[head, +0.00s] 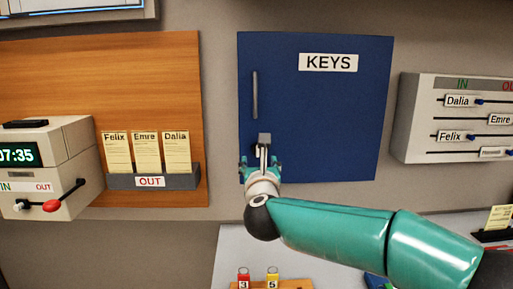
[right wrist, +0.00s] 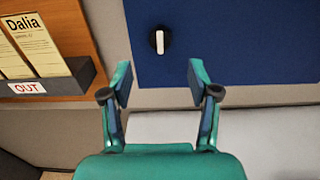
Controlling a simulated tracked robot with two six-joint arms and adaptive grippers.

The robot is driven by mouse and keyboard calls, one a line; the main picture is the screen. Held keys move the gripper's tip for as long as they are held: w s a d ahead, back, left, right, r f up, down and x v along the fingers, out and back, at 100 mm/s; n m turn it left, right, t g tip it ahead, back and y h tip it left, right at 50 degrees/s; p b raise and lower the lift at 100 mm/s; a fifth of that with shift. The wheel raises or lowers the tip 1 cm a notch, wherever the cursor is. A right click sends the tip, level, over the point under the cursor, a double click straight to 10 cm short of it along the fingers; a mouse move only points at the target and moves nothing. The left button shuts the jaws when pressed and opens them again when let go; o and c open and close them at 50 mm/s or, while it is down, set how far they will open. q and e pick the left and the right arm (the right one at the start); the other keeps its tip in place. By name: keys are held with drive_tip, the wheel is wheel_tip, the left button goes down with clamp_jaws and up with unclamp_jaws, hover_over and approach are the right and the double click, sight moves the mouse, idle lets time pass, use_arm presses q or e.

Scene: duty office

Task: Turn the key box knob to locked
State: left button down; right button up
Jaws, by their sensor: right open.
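The blue key box (head: 315,110) with a KEYS label (head: 328,62) hangs on the wall in the middle of the head view. It also fills the top right of the right wrist view (right wrist: 240,45). Its knob (right wrist: 159,40) shows in the right wrist view as a black disc with a white bar standing nearly upright. My right gripper (head: 261,163) is at the box's lower left part in the head view and hides the knob there. In the right wrist view my right gripper (right wrist: 160,82) is open and empty, with the knob beyond its fingertips, apart from them. My left gripper is not in view.
A time clock (head: 50,165) and an OUT card rack (head: 152,181) are at the left. An IN/OUT board (head: 460,120) is at the right. Below is a pale surface (head: 235,255) with red and yellow tagged items. A grey vertical handle (head: 255,95) is on the box.

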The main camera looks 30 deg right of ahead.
sight(258, 151)
drive_tip(key=p+x, duration=0.2)
drive_tip(key=x, duration=0.6)
drive_tip(key=shift+w+p, duration=0.2)
drive_tip(key=shift+p, duration=0.1)
clamp_jaws()
